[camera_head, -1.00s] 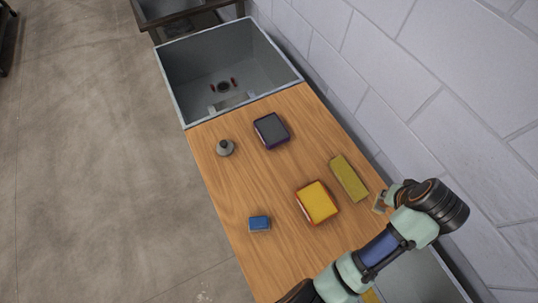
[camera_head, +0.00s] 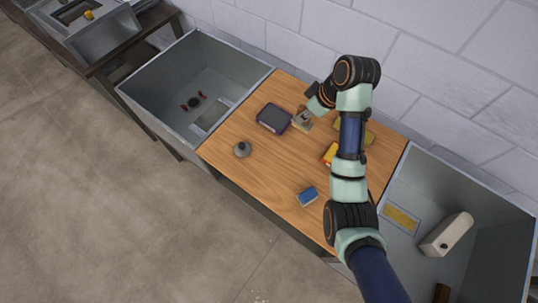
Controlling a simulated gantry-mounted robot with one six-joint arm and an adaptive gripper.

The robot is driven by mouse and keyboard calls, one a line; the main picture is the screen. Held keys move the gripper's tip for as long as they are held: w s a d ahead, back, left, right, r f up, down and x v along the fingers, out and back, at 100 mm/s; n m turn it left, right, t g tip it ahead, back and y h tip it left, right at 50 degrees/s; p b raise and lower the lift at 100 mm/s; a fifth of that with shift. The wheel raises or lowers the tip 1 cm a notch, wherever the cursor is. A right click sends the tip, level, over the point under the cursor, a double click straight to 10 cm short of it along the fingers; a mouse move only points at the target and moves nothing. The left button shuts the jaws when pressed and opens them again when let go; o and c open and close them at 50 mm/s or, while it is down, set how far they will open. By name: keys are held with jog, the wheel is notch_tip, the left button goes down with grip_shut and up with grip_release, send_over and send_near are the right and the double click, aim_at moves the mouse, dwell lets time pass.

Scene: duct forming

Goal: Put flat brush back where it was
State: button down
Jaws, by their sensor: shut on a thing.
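My gripper (camera_head: 306,113) hangs over the far part of the wooden table, just right of the dark purple box. It is shut on a small tan and pale thing (camera_head: 301,122), which looks like the flat brush. The brush is small and partly hidden by the gripper, so its shape is unclear. I cannot tell whether it touches the table.
The table (camera_head: 258,176) also holds a purple box (camera_head: 273,118), a grey cone-like thing (camera_head: 242,149), a blue block (camera_head: 307,196), a yellow-orange box (camera_head: 330,154) and an olive block (camera_head: 369,137). Grey sinks flank it: left (camera_head: 160,93), right (camera_head: 400,190). A wall stands behind.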

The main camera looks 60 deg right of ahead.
jog(key=shift+f, duration=0.15)
notch_tip(320, 180, down, 20)
jog(key=shift+s+d+r+b, duration=0.1)
jog(key=shift+b, duration=1)
jog(key=shift+f, duration=0.2)
jog(key=c, duration=1)
grip_release()
